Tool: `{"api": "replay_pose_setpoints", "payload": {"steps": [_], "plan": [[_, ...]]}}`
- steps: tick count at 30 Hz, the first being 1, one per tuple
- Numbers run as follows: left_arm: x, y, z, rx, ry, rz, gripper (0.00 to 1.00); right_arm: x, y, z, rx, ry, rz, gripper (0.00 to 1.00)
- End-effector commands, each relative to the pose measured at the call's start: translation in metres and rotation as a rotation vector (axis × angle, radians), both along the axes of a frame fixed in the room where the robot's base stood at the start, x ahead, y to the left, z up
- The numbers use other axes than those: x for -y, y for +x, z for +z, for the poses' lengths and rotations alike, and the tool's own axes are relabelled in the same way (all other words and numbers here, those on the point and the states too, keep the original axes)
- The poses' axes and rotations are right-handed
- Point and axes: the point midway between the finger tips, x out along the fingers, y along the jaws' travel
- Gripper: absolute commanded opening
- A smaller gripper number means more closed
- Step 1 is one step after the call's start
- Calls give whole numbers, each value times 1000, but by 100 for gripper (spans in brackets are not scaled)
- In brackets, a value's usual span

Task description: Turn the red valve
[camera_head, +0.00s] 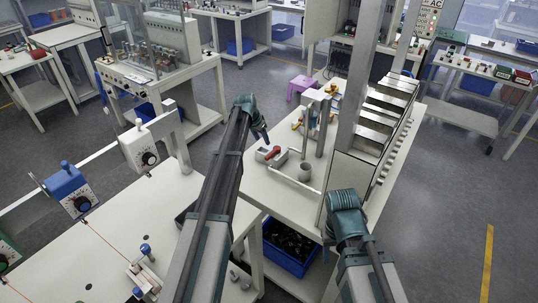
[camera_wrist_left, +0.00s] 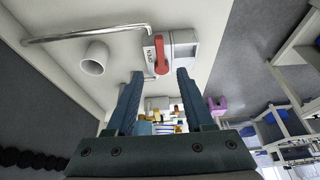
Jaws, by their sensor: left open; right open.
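The red valve (camera_head: 272,152) is a small lever handle on a light grey block (camera_head: 262,156) on the white bench. In the left wrist view the red valve (camera_wrist_left: 161,56) lies just beyond the fingertips, and the grey block (camera_wrist_left: 184,50) is beside it. My left gripper (camera_head: 263,137) is open and empty, just above and behind the valve in the head view; its two fingers also show in the wrist view (camera_wrist_left: 159,76), apart from the handle.
A grey cup (camera_head: 305,172) and a bent metal pipe (camera_head: 290,181) stand near the valve. A metal rack (camera_head: 385,110) rises to the right. Yellow-handled fittings (camera_head: 298,124) are behind. A blue bin (camera_head: 289,250) sits below the bench.

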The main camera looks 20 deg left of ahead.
Motion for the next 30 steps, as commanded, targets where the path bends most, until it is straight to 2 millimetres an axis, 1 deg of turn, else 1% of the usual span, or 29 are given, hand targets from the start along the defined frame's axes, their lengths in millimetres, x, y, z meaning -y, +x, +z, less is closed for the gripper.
{"api": "replay_pose_setpoints", "payload": {"steps": [1,5,21,25,30], "plan": [[1,3,-9,0,0,-1,52,0,0,-9,0,0,1,50],[3,8,-25,0,0,-1,52,0,0,-25,0,-1,4,50],[13,37,-101,-1,0,0,52,0,0,-101,0,-1,2,50],[15,43,-113,-1,0,0,52,0,0,-113,0,-1,2,50],[17,46,-119,-1,0,0,52,0,0,-118,0,-1,2,50]]}}
